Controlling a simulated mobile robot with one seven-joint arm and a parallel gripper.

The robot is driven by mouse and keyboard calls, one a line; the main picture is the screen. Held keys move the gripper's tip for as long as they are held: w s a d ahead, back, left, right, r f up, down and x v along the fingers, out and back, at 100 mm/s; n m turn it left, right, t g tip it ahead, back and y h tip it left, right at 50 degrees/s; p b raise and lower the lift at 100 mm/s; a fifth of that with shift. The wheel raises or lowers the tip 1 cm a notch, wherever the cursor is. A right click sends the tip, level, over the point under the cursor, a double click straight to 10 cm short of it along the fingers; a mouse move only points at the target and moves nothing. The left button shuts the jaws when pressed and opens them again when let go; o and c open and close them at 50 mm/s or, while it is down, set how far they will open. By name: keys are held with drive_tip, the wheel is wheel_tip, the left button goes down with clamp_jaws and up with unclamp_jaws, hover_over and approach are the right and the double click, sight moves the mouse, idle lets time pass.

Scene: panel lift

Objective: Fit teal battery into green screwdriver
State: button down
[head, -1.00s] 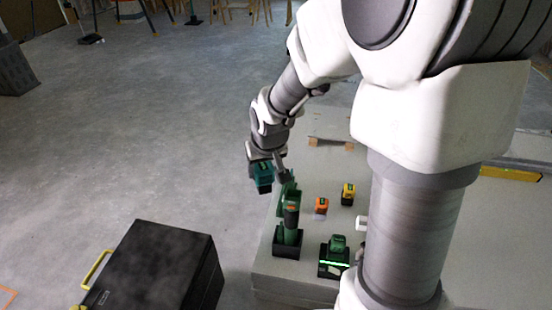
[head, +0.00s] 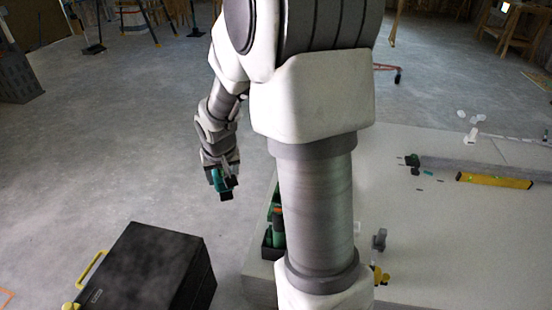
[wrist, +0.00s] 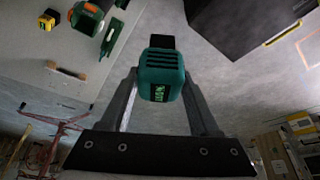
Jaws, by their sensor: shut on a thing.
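The teal battery (wrist: 162,76) is between the two fingers of my gripper (wrist: 161,88) in the wrist view, with a black end beyond the teal body. In the head view, my gripper (head: 221,170) holds the teal battery (head: 219,181) over the floor, left of the table and apart from it. The green screwdriver (head: 278,226) with an orange part stands at the table's left edge, partly hidden behind my arm. Green parts with an orange piece (wrist: 90,9) show at the top left of the wrist view, apart from the battery.
A black case (head: 150,270) with a yellow handle stands on the floor, lower left. The pale table (head: 440,235) carries a yellow level (head: 494,181) at the right. A yellow and black block (wrist: 47,19) shows in the wrist view. Open floor (head: 120,150) lies left of my gripper.

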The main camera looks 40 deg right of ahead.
drive_tip(key=s+d+f+m+g+h, duration=0.1)
drive_tip(key=d+m, duration=0.2)
drive_tip(key=d, duration=0.5)
drive_tip(key=s+d+m+h, duration=0.1)
drive_tip(key=s+d+m, duration=0.15)
drive_tip(key=d, duration=0.55)
wheel_tip(320, 180, down, 6)
drive_tip(key=w+b, duration=0.1)
drive_tip(key=b, duration=0.3)
drive_tip(key=shift+d+f, duration=0.15)
drive_tip(key=shift+d, duration=0.05)
drive_tip(key=shift+m, duration=0.25)
drive_tip(key=shift+f+b, duration=0.65)
drive_tip(key=shift+b, duration=0.5)
drive_tip(key=shift+f+b, duration=0.75)
drive_tip(key=shift+f, duration=0.15)
drive_tip(key=shift+f+b, duration=0.7)
drive_tip(key=shift+b, duration=0.15)
drive_tip(key=shift+f, duration=0.1)
idle(0.3)
